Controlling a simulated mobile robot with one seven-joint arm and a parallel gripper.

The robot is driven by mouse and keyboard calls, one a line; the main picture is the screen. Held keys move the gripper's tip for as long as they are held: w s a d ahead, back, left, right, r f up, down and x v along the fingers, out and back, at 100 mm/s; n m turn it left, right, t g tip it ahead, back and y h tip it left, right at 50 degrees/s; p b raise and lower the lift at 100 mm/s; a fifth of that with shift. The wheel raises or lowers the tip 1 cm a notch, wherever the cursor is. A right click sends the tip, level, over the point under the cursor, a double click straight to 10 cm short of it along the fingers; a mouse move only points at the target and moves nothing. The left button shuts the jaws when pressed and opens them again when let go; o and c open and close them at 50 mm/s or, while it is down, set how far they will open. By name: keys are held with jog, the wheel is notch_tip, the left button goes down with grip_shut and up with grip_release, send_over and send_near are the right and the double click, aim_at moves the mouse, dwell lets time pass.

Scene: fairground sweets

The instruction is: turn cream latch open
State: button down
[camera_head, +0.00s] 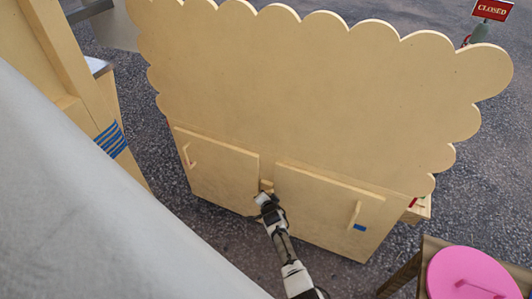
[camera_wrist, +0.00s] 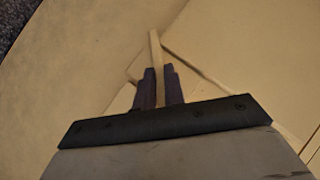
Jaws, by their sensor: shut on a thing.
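The cream latch (camera_head: 267,185) is a small bar at the gap between the two cream cabinet doors, the left door (camera_head: 222,172) and the right door (camera_head: 315,213). My gripper (camera_head: 265,196) is at the latch in the head view. In the wrist view the latch (camera_wrist: 156,50) is a thin bar rising between the two dark fingers of my gripper (camera_wrist: 160,88), which are shut on it. The lower part of the latch is hidden by the fingers. Both doors look closed.
A scalloped cream panel (camera_head: 310,85) rises above the doors. A pink round lid (camera_head: 470,275) sits on a wooden stand at lower right. A pale wooden frame (camera_head: 85,80) stands at left. A red CLOSED sign (camera_head: 492,9) is far right. Dark asphalt (camera_head: 490,170) is open around the cabinet.

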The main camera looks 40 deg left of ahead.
jog(key=shift+s+a+r+n+t+h+b, duration=0.1)
jog(key=shift+a+n+t+h+b, duration=0.1)
jog(key=shift+n+h+b, duration=0.65)
jog(key=shift+a+n+t+h+b, duration=0.15)
jog(key=shift+a+n+h+b, duration=0.15)
jog(key=shift+h+b, duration=1)
jog(key=shift+s+a+r+n+t+h+b, duration=0.15)
jog(key=shift+n+h+b, duration=0.5)
jog(key=shift+h+b, duration=0.4)
jog(key=shift+w+f, duration=0.1)
jog(key=c, duration=1.5)
grip_release()
jog(key=p+v, duration=0.1)
jog(key=v, duration=0.6)
jog(key=p+v, duration=0.1)
jog(key=v, duration=0.6)
jog(key=shift+a, duration=0.2)
jog(key=shift+w, duration=0.1)
